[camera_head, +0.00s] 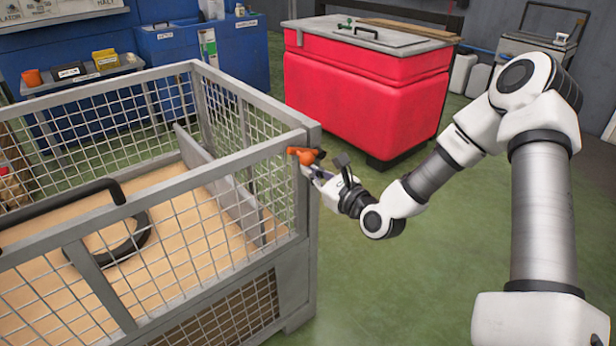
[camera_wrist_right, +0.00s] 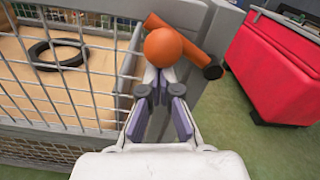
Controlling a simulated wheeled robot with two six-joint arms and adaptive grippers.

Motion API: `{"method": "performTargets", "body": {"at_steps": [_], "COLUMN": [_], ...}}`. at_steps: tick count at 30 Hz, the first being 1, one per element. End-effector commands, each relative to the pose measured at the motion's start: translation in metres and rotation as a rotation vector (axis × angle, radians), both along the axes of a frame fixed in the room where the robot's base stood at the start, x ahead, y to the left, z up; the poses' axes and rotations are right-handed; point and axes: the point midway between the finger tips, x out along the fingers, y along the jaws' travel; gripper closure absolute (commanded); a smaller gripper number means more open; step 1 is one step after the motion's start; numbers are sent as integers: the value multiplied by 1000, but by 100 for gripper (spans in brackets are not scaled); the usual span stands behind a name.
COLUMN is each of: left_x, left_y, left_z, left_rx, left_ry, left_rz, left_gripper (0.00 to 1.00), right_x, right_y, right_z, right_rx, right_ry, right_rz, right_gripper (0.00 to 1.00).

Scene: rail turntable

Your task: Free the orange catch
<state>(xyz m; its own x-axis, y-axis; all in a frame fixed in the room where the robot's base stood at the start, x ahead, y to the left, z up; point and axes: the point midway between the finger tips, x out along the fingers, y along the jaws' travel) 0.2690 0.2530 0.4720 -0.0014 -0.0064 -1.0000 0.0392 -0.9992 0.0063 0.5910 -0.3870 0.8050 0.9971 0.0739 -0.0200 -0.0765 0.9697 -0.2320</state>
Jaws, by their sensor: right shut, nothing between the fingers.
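The orange catch (camera_head: 306,155) sits on the corner post of a grey mesh cage (camera_head: 309,235), near the top. In the right wrist view the catch (camera_wrist_right: 163,47) shows as a round orange knob with an orange bar sloping behind it to a dark end at the right. My right gripper (camera_head: 318,174) is at the corner, just below the knob. In the right wrist view its fingertips (camera_wrist_right: 158,76) meet right at the underside of the knob, with nothing between them. I cannot tell whether they touch the knob. My left gripper is not in view.
The cage holds a black ring (camera_head: 112,238) on its tan floor, and a black bar handle (camera_head: 62,205) runs along its near side. A red chest (camera_head: 365,95) stands behind to the right. The green floor (camera_head: 420,245) between them is clear.

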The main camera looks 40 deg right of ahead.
Motion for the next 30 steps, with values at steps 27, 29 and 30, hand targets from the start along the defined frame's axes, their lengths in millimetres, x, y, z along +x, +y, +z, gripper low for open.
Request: {"method": "performTargets", "body": {"at_steps": [27,29,30], "left_x": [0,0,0], "left_y": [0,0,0], "left_z": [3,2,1], "left_rx": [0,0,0], "left_ry": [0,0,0], "left_rz": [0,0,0], "left_gripper": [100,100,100], "right_x": [-1,-1,-1], "right_y": [-23,-25,-27], "right_z": [52,54,55], "right_rx": [-1,-2,-2], "right_ry": [-4,-3,-4], "right_rz": [-1,-1,-1], "right_gripper": [100,100,100]}}
